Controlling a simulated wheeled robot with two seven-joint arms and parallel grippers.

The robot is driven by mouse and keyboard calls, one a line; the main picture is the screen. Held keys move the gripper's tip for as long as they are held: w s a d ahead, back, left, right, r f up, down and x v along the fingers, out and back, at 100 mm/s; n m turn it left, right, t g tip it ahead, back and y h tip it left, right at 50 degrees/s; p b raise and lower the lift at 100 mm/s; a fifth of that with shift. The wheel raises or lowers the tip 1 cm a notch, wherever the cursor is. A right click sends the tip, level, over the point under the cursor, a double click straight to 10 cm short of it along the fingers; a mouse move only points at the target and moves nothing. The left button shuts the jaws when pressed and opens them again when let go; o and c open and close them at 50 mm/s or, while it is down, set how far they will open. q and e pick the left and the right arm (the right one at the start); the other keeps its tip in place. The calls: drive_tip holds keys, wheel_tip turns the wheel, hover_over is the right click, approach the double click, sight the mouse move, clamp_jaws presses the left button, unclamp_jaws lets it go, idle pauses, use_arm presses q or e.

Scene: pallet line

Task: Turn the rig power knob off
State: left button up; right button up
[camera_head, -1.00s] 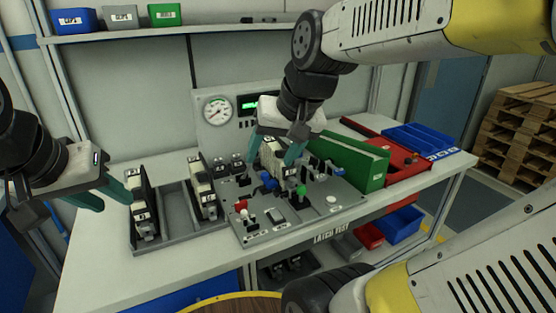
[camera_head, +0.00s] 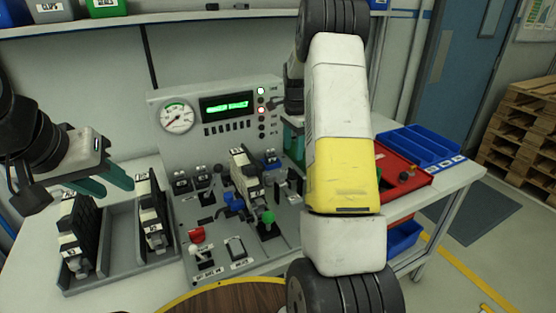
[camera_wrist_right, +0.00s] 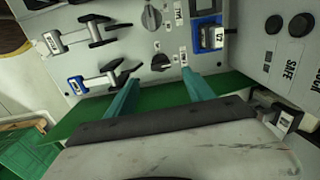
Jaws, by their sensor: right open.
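The rig is a grey test panel (camera_head: 216,241) on the bench with an upright gauge console (camera_head: 215,140) behind it. In the right wrist view, a black rotary knob (camera_wrist_right: 160,62) sits just beyond and between the fingertips of my right gripper (camera_wrist_right: 159,77). The gripper is open and apart from the knob. In the head view my right arm hides these knobs. My left gripper (camera_head: 117,189) is open and empty above the left rack.
Clamp levers (camera_wrist_right: 105,75) and a blue-framed module (camera_wrist_right: 207,36) flank the knobs. A rack of modules (camera_head: 120,258) stands left. A red tray (camera_head: 405,178) and blue bins (camera_head: 418,145) are at right.

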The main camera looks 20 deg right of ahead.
sight(293, 169)
drive_tip(key=shift+w+d+f, duration=0.15)
drive_tip(key=shift+d+f, duration=0.05)
drive_tip(key=shift+f, duration=0.3)
wheel_tip(293, 169, down, 8)
drive_tip(key=shift+r, duration=0.1)
drive_tip(key=shift+c, duration=0.4)
clamp_jaws()
